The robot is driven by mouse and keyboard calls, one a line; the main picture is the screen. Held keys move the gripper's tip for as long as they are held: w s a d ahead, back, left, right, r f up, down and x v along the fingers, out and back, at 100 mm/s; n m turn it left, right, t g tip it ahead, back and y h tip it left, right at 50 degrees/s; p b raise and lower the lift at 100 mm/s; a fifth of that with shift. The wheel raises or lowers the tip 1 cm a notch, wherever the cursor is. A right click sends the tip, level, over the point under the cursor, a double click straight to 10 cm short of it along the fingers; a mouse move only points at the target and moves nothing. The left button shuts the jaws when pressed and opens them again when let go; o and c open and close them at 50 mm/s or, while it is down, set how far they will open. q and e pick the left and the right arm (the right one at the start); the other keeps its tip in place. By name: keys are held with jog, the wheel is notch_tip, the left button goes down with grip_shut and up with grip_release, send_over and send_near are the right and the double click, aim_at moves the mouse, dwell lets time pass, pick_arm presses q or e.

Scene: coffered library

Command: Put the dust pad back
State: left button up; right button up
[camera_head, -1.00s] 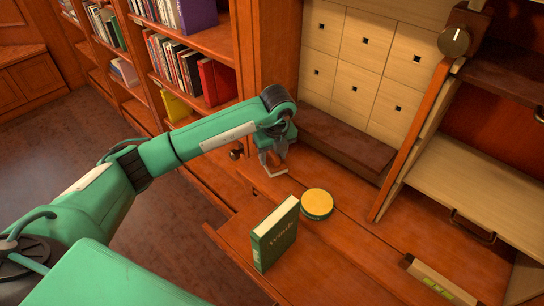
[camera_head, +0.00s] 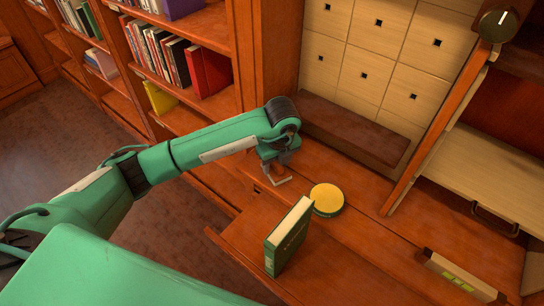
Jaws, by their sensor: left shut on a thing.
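My left gripper (camera_head: 278,181) is low over the left part of the wooden desk, pointing down, with pale fingertips. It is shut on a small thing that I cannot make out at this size. A round yellow-topped item with a green side (camera_head: 327,198) lies on the desk to its right, apart from the fingers. I cannot tell whether this is the dust pad or a tin. My right gripper is not in view.
A green book (camera_head: 288,237) stands upright in front of the round item. A long brown block (camera_head: 352,132) lies below the pale drawers (camera_head: 372,55). A slanted wooden panel (camera_head: 440,130) rises at right. Bookshelves (camera_head: 185,50) stand at left.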

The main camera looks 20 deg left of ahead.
aim_at(277, 162)
pick_arm(q)
jog(key=shift+s+d+r, duration=0.2)
jog(key=shift+w+a+f, duration=0.1)
jog(key=shift+f, duration=0.15)
jog(key=o, duration=0.9)
jog(key=shift+r, duration=0.1)
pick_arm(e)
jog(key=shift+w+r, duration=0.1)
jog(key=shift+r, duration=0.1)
pick_arm(q)
jog(key=shift+r, duration=0.1)
jog(key=r, duration=0.4)
jog(key=shift+d+r, duration=0.25)
jog(key=shift+r, duration=0.05)
jog(key=r, duration=0.5)
jog(key=s+r, duration=0.1)
jog(key=r, duration=0.1)
jog(key=shift+d+r, duration=0.15)
jog(key=shift+d, duration=0.15)
